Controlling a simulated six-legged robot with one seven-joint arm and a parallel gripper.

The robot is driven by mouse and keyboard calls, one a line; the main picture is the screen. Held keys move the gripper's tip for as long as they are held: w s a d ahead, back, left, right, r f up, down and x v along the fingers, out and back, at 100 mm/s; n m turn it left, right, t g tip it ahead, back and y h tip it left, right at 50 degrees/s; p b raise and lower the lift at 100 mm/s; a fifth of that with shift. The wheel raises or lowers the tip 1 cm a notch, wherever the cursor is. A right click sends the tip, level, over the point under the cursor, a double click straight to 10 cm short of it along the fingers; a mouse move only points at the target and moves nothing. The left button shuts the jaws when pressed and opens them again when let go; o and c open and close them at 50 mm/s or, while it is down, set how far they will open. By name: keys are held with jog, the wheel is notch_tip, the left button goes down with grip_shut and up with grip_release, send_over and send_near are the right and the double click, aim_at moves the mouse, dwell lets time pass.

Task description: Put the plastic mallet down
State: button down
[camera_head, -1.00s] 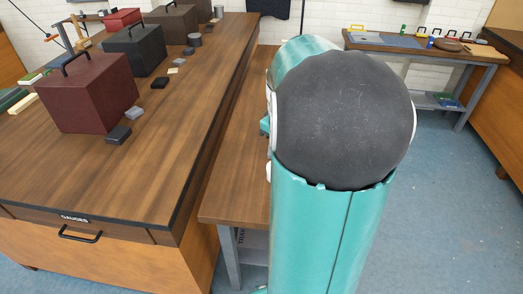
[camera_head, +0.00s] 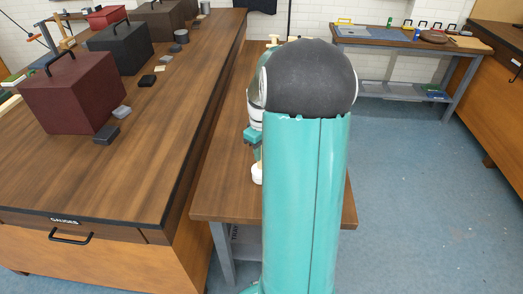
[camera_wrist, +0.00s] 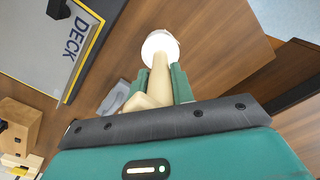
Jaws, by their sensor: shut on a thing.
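The plastic mallet (camera_wrist: 161,72) shows in the wrist view, with a white rounded head and a cream handle pointing away from the camera. My gripper (camera_wrist: 162,84) has its two green fingers closed on the cream handle. The mallet head is beyond the fingertips, over a brown wooden surface (camera_wrist: 215,50). I cannot tell whether the head touches that surface.
A grey board marked DECK (camera_wrist: 50,60) lies at left in the wrist view, with wooden blocks (camera_wrist: 18,125) below it. In the head view, a low wooden bench (camera_head: 215,190) is behind my arm. The long bench at left carries a maroon box (camera_head: 75,95) and small grey blocks.

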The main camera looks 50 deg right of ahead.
jog(key=shift+f, duration=0.1)
jog(key=c, duration=1.2)
grip_release()
notch_tip(320, 180, up, 12)
jog(key=shift+r, duration=0.2)
jog(key=a+r+t+h, duration=0.1)
jog(key=a+r, duration=0.3)
jog(key=a, duration=0.7)
jog(key=s+a+t, duration=0.1)
jog(key=s+a, duration=0.2)
jog(key=a, duration=0.4)
jog(key=s+a+t, duration=0.2)
jog(key=s+a, duration=0.2)
jog(key=a, duration=0.4)
jog(key=s+a+t+y, duration=0.1)
jog(key=s+a, duration=0.2)
jog(key=a, duration=0.4)
jog(key=shift+s+a+r+m+t, duration=0.2)
jog(key=shift+s+a+m+t, duration=0.1)
jog(key=shift+s, duration=0.1)
